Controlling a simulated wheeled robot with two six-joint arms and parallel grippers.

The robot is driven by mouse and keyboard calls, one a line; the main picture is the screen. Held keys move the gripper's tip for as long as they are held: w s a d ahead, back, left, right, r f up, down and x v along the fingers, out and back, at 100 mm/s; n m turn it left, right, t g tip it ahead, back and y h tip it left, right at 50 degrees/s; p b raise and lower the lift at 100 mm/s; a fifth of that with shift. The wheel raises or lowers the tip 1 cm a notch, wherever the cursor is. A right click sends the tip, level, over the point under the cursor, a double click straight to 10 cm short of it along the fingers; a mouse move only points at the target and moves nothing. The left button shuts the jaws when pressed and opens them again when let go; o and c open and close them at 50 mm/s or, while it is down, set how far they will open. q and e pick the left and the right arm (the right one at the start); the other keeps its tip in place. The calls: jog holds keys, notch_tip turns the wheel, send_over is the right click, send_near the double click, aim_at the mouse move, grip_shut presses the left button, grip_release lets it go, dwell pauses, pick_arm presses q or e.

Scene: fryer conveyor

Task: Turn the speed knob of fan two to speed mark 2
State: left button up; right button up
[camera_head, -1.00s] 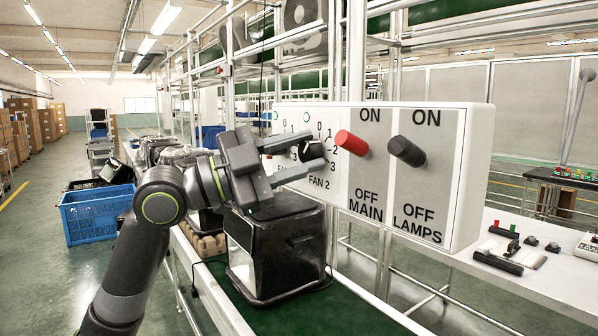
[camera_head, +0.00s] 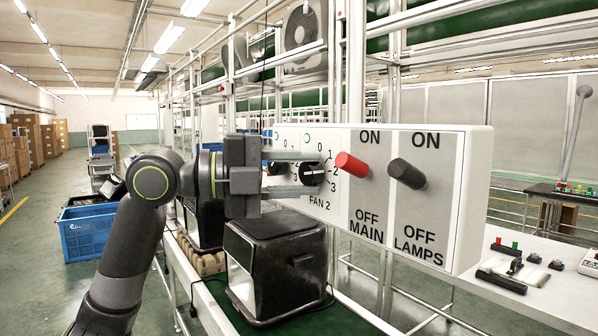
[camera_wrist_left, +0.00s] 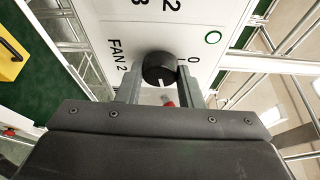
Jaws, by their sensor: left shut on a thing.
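The fan two speed knob (camera_head: 312,173) is a round black knob on the white control panel, above the "FAN 2" label. Marks 0, 1, 2 and 3 curve around its upper and right side. My left gripper (camera_head: 318,174) comes in from the left with level fingers, one above and one below the knob, shut on it. In the left wrist view the knob (camera_wrist_left: 159,69) sits between the two fingertips (camera_wrist_left: 160,84). Its white line points to the panel's right, towards mark 2 in the head view. My right gripper is not in view.
The red MAIN knob (camera_head: 351,165) and dark LAMPS knob (camera_head: 407,174) stick out to the right on the panel (camera_head: 452,200). Fan one's dial lies left, partly behind my gripper. A black box (camera_head: 275,265) stands below. A blue crate (camera_head: 92,232) is at the left.

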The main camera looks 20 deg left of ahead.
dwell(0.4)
pick_arm(q)
jog(key=o, duration=1)
jog(key=shift+c, duration=0.2)
jog(key=shift+a, duration=0.1)
jog(key=shift+s+a+f+b, duration=0.1)
jog(key=shift+s+a+b, duration=0.2)
jog(key=shift+a, duration=0.25)
jog(key=b+v, duration=0.7)
jog(key=v, duration=0.9)
jog(key=shift+r+b, duration=0.25)
jog(key=shift+b, duration=0.15)
jog(key=shift+s, duration=0.15)
